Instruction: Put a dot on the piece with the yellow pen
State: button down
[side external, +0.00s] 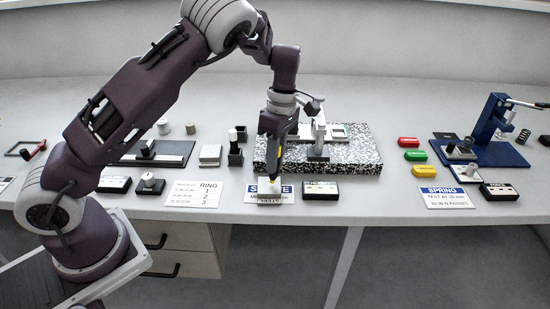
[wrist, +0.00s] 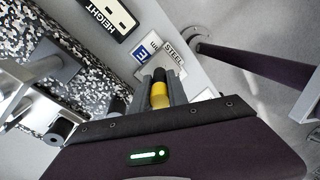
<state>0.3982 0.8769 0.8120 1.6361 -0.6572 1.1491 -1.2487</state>
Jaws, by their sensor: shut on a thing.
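My gripper (side external: 275,176) points down near the front edge of the table, shut on the yellow pen (wrist: 160,93). In the wrist view the yellow and black pen shows between the two fingers. In the side view the fingers largely hide it. Below the gripper lies a small pale block marked STEEL (side external: 270,201), in front of a blue-and-white sign; it also shows in the wrist view (wrist: 174,52) just beyond the pen. I cannot tell whether the pen touches it, or whether it bears a dot.
A speckled stone slab (side external: 355,147) with a metal stand lies behind the gripper. A dark label box (side external: 321,191) is close on the right, a RING card (side external: 197,194) on the left. Red, green and yellow rounded pieces (side external: 415,155) and a blue press (side external: 490,125) stand farther right.

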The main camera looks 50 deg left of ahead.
jog(key=shift+f, duration=0.55)
dwell(1.0)
jog(key=shift+r, duration=3.55)
